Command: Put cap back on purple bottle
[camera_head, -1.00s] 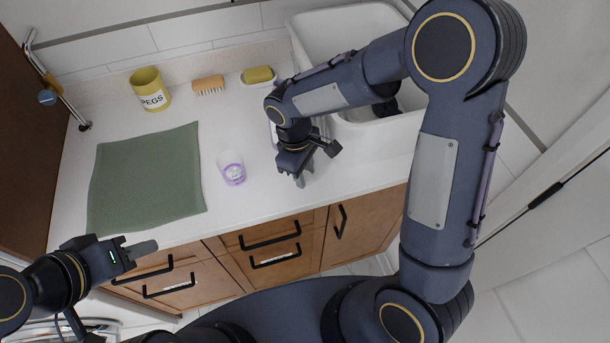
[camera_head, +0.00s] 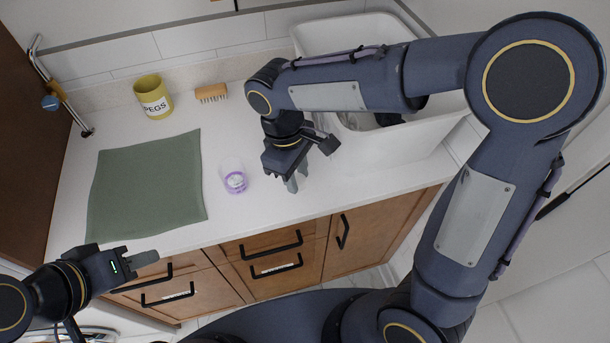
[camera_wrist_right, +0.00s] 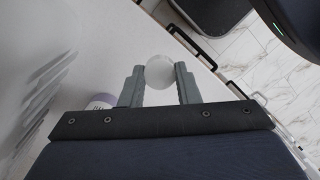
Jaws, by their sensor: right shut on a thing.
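A bottle with a purple top and a white label (camera_wrist_right: 102,101) shows partly beside the left finger in that view; the gripper body cuts off the rest.
A green cloth (camera_head: 145,185) covers the left counter. A yellow PEGS pot (camera_head: 153,97) and a brush (camera_head: 211,92) stand at the back. A white basin (camera_head: 350,155) is at right.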

